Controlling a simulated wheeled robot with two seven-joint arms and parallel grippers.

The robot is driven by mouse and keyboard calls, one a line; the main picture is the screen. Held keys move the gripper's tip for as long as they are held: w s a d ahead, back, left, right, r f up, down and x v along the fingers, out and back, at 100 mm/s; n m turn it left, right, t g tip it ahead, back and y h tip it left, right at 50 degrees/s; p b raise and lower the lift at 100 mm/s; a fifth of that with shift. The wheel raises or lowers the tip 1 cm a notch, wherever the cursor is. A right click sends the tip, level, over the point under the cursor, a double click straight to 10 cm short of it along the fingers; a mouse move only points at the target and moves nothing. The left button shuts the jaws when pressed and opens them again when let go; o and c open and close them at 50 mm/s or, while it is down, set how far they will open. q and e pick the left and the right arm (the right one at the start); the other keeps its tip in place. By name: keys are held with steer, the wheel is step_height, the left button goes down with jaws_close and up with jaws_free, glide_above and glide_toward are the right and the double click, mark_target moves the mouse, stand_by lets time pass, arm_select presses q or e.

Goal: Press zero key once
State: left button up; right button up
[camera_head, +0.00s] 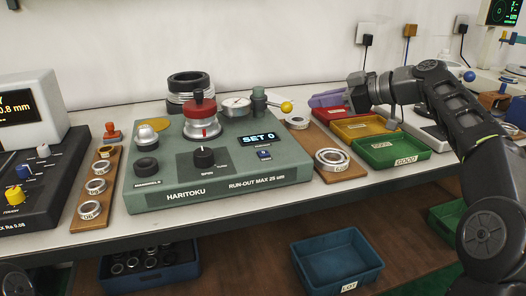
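The zero key appears to be the small blue key (264,154) on the green run-out tester (220,185), just below its display (258,139), which reads "SET 0". The lettering beside the key is too small to read surely. My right gripper (374,98) comes in from the right and hangs over the coloured trays, well to the right of the key and apart from it. Its fingertips are dark and small, so I cannot tell whether it is open. My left gripper is not in view.
The tester carries a red-topped spindle (201,108), a dial gauge (236,106), a yellow-ended lever (285,107) and a black knob (204,157). Bearing rings lie on wooden boards at left (92,205) and right (340,170). A green tray (398,158) stands at right.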

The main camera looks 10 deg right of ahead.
jaws_close()
stand_by(1.0)
step_height(320, 180, up, 9)
steer(key=a+p, duration=0.2)
steer(key=p, duration=0.7)
steer(key=s+a+r+n+g+p, duration=0.3)
steer(key=a+r+p, duration=0.5)
steer(key=p, duration=1.4)
arm_select(q)
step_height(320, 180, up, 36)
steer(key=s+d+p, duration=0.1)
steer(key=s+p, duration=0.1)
steer(key=p, duration=0.3)
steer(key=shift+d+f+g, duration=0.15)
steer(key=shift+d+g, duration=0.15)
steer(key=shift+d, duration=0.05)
arm_select(e)
steer(key=s+a+f+n+h, duration=0.2)
steer(key=s+a+f+n, duration=0.2)
steer(key=f, duration=0.7)
steer(key=shift+s+a+g, duration=0.3)
steer(key=shift+s+a, duration=0.35)
steer(key=shift+s, duration=0.35)
